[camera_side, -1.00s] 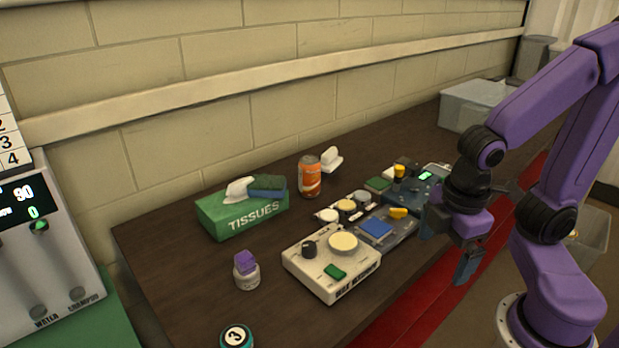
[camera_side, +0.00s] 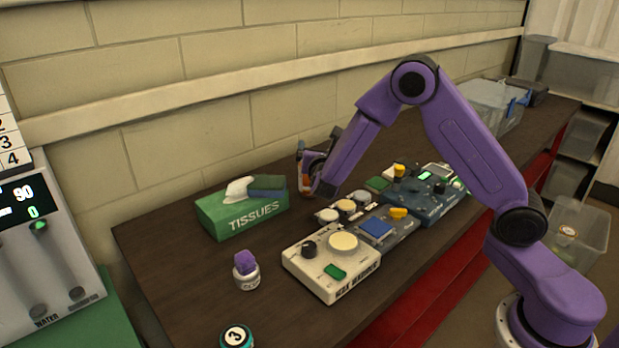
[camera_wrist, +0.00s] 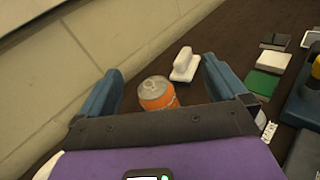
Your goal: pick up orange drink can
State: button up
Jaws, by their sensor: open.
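The orange drink can (camera_wrist: 158,94) stands upright between the two blue fingers of my gripper (camera_wrist: 160,88) in the wrist view. Its silver top faces up, and its lower part is hidden by my gripper's body. In the side view only a thin strip of the can (camera_side: 302,180) shows behind my gripper (camera_side: 308,168). My gripper is open and reaches over the back of the table. I cannot tell whether either finger touches the can.
A white-handled block (camera_wrist: 185,66) stands just beyond the can. A green tissue box (camera_side: 243,215) is left of my gripper. Pedal-like control boxes (camera_side: 332,265) fill the table's front middle. The wall (camera_side: 250,110) runs close behind.

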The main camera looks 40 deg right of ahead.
jog(key=w+n, duration=0.1)
jog(key=w+f+n+t, duration=0.2)
jog(key=w, duration=0.1)
jog(key=shift+y, duration=0.4)
send_over(311, 196)
jog(key=shift+f, duration=3.2)
jog(key=shift+w+d+f, duration=0.2)
jog(key=shift+w+d, duration=0.05)
jog(key=shift+w, duration=0.05)
jog(key=shift+x, duration=2.2)
jog(key=shift+a+r, duration=0.1)
jog(key=c, duration=1.3)
